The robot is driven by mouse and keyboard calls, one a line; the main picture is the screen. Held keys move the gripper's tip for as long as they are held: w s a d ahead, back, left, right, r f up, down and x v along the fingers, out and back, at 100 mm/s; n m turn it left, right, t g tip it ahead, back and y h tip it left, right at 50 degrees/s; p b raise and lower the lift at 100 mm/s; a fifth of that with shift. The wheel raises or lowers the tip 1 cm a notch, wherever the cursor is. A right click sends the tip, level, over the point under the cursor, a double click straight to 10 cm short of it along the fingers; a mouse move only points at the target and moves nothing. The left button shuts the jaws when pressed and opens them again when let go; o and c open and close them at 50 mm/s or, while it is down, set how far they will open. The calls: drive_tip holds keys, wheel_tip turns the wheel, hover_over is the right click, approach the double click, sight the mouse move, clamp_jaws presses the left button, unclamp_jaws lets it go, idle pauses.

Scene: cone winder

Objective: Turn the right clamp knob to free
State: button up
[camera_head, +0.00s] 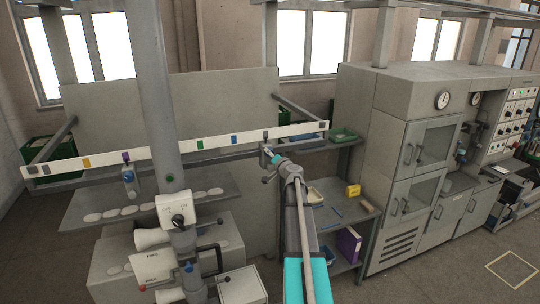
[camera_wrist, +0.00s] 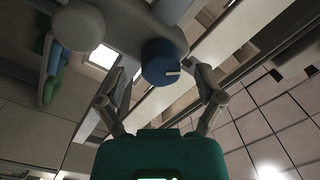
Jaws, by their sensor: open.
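My gripper (camera_wrist: 161,80) is open, with one finger on each side of the knob. I cannot tell whether either finger touches it. In the head view my gripper (camera_head: 269,158) is raised to a grey unit below the right part of the white rail. The knob there is mostly hidden by my arm, and its setting cannot be read.
The long white rail (camera_head: 218,142) carries coloured tabs. Another blue-topped unit (camera_head: 128,178) hangs at its left. A white switch box (camera_head: 177,211) and cones stand lower left. Right of my arm are a shelf with a yellow box (camera_head: 353,191) and a grey cabinet (camera_head: 423,150).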

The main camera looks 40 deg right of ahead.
drive_tip(key=shift+x, duration=0.75)
drive_tip(key=c, duration=1.2)
